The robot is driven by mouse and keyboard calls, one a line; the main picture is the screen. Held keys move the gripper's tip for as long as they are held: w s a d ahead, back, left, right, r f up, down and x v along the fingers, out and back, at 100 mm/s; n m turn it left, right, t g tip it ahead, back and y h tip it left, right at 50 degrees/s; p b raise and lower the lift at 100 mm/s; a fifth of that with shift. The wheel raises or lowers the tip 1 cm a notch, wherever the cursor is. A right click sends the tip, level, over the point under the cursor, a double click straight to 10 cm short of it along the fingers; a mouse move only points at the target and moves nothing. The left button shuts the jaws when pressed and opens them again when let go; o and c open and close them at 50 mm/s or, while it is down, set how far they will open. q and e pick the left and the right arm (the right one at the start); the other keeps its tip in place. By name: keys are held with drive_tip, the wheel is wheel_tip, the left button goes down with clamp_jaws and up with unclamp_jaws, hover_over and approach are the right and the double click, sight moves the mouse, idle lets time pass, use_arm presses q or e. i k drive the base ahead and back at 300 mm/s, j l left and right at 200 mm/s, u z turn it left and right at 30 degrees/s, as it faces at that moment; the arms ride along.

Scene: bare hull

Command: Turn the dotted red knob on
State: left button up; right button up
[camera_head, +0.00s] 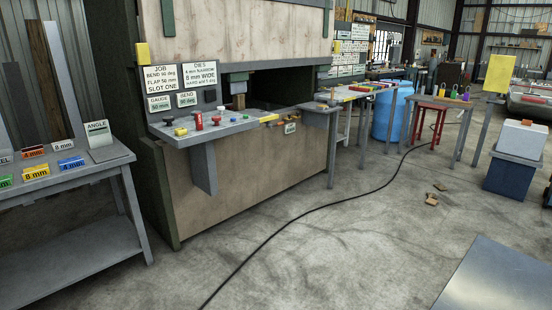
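A console shelf (205,139) juts from the front of a large beige and green machine (240,185). Neither of my grippers is in view.
A grey table (75,172) with coloured labelled blocks stands at the left. A black cable (290,222) crosses the open concrete floor. Small brown pieces (432,199) lie on the floor at the right. A flat grey sheet (498,280) fills the lower right corner.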

sight(216, 119)
drive_tip(key=i+l+z, duration=0.1)
drive_tip(key=i, duration=0.75)
drive_tip(key=i+l+z, duration=0.15)
drive_tip(key=i, duration=0.75)
